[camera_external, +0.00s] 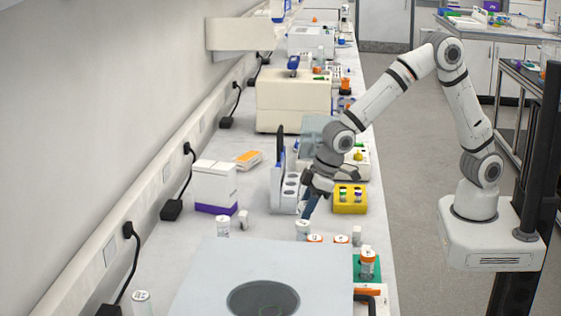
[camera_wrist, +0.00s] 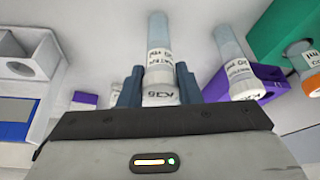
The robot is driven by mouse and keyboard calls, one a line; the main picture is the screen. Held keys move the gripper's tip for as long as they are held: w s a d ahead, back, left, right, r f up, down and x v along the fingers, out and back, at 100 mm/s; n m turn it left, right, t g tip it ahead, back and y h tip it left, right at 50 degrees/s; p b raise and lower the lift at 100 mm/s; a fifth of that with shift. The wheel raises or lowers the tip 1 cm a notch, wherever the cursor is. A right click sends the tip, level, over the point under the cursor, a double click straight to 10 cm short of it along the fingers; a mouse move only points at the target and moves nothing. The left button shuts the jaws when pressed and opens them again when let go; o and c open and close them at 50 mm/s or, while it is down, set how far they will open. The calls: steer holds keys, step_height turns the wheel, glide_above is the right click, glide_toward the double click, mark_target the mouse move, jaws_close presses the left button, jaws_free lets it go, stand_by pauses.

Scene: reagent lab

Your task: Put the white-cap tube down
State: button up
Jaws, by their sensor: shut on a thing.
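The white-cap tube (camera_wrist: 159,62) is between the two fingers of my gripper (camera_wrist: 159,88) in the wrist view. The gripper is shut on it near the cap, and the tube's pale body extends away from the camera. In the external view my gripper (camera_external: 309,207) is low over the bench, and a white cap (camera_external: 302,228) shows just below the fingers. Whether the tube's bottom touches the bench cannot be told. A second white-capped tube (camera_wrist: 240,78) is to the right of the gripper in the wrist view, apart from it.
A yellow rack (camera_external: 350,205) with tubes is right of my gripper, and a grey holed rack (camera_external: 278,200) is left. A green rack (camera_external: 359,260) holds an orange-capped tube (camera_external: 367,262). A large grey machine (camera_external: 215,275) is in front.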

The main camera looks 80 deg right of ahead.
steer(key=shift+f, duration=0.1)
steer(key=o, duration=0.5)
steer(key=shift+f, duration=0.1)
steer(key=shift+c, duration=0.2)
steer(key=o, duration=0.5)
steer(key=shift+c, duration=0.2)
steer(key=shift+r, duration=0.35)
steer(key=b+v, duration=0.1)
steer(key=v, duration=1.1)
